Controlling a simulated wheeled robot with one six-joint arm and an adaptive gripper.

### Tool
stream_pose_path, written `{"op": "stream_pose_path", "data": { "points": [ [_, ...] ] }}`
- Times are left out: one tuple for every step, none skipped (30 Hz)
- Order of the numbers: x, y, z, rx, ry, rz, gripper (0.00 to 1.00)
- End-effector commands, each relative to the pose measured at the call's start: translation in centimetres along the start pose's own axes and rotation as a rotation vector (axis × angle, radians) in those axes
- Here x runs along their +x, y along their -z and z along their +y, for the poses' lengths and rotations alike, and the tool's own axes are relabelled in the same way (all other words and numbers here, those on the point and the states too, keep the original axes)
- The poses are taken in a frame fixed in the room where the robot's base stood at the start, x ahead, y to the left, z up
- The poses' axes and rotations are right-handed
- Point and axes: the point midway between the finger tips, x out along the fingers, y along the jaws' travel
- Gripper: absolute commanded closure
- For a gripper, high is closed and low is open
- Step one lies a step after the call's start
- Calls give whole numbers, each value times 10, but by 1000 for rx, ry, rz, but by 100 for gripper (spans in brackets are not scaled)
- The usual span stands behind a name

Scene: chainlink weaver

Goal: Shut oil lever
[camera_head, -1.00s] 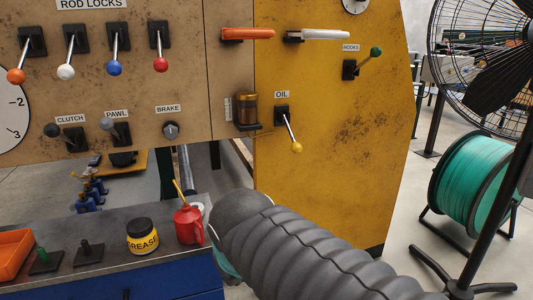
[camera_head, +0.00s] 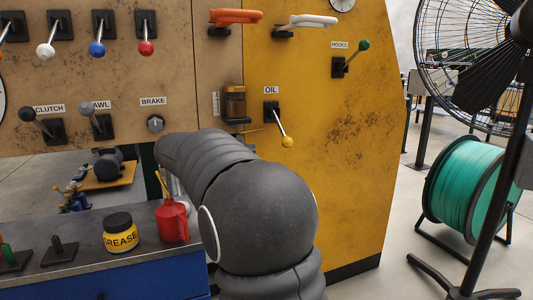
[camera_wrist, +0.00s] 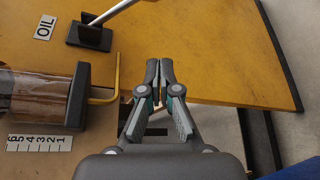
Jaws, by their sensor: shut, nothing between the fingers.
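The oil lever (camera_head: 281,124) has a silver rod and a yellow ball knob, and its black base is on the yellow panel (camera_head: 330,190) under the OIL label. Its rod slants down to the right. In the wrist view the lever's black base and rod (camera_wrist: 97,32) show at the upper left; the knob is out of the picture. My gripper (camera_wrist: 159,62) is shut and empty, below and to the right of the lever base in that view, apart from it. In the head view my dark arm hides the gripper.
A brown oil cup (camera_head: 235,103) with a yellow pipe sits left of the lever. The hooks lever (camera_head: 353,57) is above right. A red oil can (camera_head: 172,220) and a grease jar (camera_head: 119,233) stand on the bench. A fan (camera_head: 480,60) and green reel (camera_head: 465,190) are right.

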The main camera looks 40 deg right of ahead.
Motion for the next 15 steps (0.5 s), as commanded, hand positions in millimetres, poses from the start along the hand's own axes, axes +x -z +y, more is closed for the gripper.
{"op": "stream_pose_path", "data": {
  "points": [
    [3, 1, 1, -4, -6, -5, 100],
    [5, 2, 1, -5, -8, -6, 100],
    [9, 1, 2, -5, -8, -7, 100],
    [12, 1, 2, -5, -8, -7, 100],
    [16, 1, 1, -4, -7, -7, 100],
    [22, 0, 1, -4, -7, -8, 100],
    [27, 0, 1, -4, -6, -8, 100],
    [32, 0, 1, -4, -6, -8, 100],
    [40, 0, 1, -3, -5, -9, 100],
    [45, 1, 1, -3, -5, -8, 100],
    [51, 0, 1, -3, -5, -8, 100],
    [58, 0, 1, -3, -5, -8, 100],
    [63, 0, 1, -3, -5, -8, 100],
    [69, 0, 1, -3, -5, -7, 100],
    [76, 0, 1, -3, -5, -8, 100]
  ]
}}
